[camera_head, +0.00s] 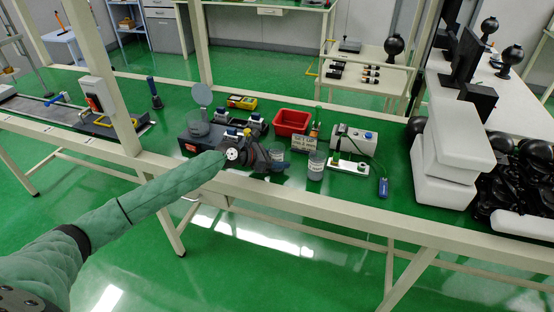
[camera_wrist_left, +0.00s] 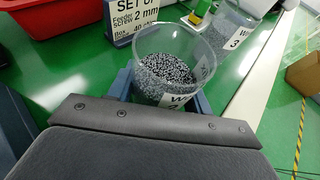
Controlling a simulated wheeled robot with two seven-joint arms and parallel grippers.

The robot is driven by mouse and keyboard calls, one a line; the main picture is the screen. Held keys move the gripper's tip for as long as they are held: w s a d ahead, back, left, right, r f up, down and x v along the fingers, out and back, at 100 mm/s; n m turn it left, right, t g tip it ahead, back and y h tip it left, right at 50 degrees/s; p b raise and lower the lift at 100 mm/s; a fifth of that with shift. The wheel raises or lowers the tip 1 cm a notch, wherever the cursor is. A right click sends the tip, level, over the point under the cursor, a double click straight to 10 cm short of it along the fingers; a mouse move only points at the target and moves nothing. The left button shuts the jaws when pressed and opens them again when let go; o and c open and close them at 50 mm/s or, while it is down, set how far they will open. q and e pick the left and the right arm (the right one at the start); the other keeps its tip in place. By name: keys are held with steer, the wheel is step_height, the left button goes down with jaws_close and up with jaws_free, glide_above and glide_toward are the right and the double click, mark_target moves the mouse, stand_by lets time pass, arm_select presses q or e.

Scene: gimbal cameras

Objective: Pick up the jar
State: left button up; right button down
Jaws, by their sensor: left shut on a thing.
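A clear jar of grey granules (camera_wrist_left: 168,68) with a white label stands between the blue fingers of my left gripper (camera_wrist_left: 162,92) in the left wrist view. The fingers are shut on its sides, and the jar looks upright. In the head view my left gripper (camera_head: 268,160) is at the front of the green bench, with the jar (camera_head: 278,153) partly hidden behind it. I cannot tell whether its base touches the bench. A second similar jar (camera_head: 316,165) stands just to the right; it also shows in the left wrist view (camera_wrist_left: 232,34), labelled 3. My right gripper is not in view.
A red bin (camera_head: 291,122) and a small sign (camera_head: 303,144) stand behind the jars. A dark device with a round plate (camera_head: 202,95) is to the left. The bench's pale front rail (camera_head: 330,211) is close.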

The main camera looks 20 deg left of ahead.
mark_target(278, 150)
arm_select(q)
steer(key=shift+r, duration=0.15)
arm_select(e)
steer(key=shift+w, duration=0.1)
arm_select(q)
steer(key=shift+r, duration=1.65)
steer(key=s+d+r+b, duration=0.1)
steer(key=s+d+r, duration=0.4)
steer(key=d, duration=0.5)
steer(key=shift+s+r, duration=0.2)
steer(key=shift+r, duration=0.95)
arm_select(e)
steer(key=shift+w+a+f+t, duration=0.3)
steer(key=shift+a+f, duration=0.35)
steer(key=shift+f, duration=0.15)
arm_select(q)
steer(key=shift+d, duration=0.1)
steer(key=shift+r, duration=0.2)
